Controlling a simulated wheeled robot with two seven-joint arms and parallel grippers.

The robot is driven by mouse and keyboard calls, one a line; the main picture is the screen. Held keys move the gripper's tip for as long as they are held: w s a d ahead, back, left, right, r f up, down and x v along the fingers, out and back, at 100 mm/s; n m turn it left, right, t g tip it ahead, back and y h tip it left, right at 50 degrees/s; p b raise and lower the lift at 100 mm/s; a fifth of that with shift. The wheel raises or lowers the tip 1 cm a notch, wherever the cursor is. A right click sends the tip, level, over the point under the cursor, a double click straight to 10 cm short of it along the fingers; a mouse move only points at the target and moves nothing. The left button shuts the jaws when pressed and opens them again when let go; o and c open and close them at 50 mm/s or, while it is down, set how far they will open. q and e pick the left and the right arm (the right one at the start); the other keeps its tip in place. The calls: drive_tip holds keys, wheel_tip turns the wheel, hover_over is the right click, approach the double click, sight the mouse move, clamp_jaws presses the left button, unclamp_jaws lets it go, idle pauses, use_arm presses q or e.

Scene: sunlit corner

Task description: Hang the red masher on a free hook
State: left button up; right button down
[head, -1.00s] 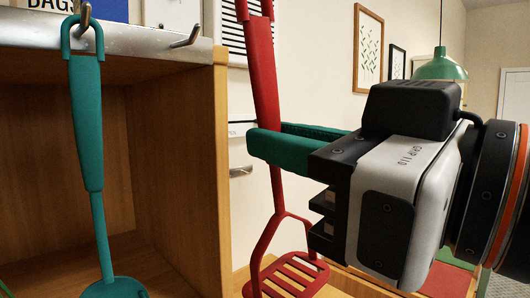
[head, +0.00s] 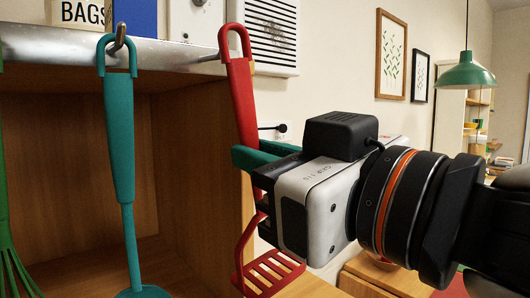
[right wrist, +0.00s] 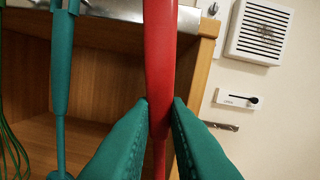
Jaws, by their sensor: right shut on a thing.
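The red masher (head: 241,95) hangs upright in my right gripper (head: 246,156), loop at the top and slotted head at the bottom. In the right wrist view the teal fingers (right wrist: 161,103) are shut on the red handle (right wrist: 160,50) from both sides. In the head view the loop is at the right end of the metal rail (head: 165,60), close to a hook (head: 208,57) there. I cannot tell whether the loop is around that hook. The hook to its left (head: 120,38) bears a teal utensil (head: 120,130). My left gripper is out of view.
A green whisk (head: 10,230) hangs at the far left edge. The wooden cabinet (head: 195,150) is open below the rail. A white vent (head: 268,35) and a small wall fixture (head: 275,130) are on the wall to the right.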

drive_tip(key=shift+x, duration=0.8)
drive_tip(key=shift+w+a+f, duration=0.1)
drive_tip(key=shift+w+f, duration=0.05)
drive_tip(key=shift+w, duration=0.05)
drive_tip(key=shift+w+a+f+b, duration=0.3)
drive_tip(key=shift+w+f+b, duration=0.15)
drive_tip(key=shift+b, duration=0.75)
drive_tip(key=c, duration=1.3)
unclamp_jaws()
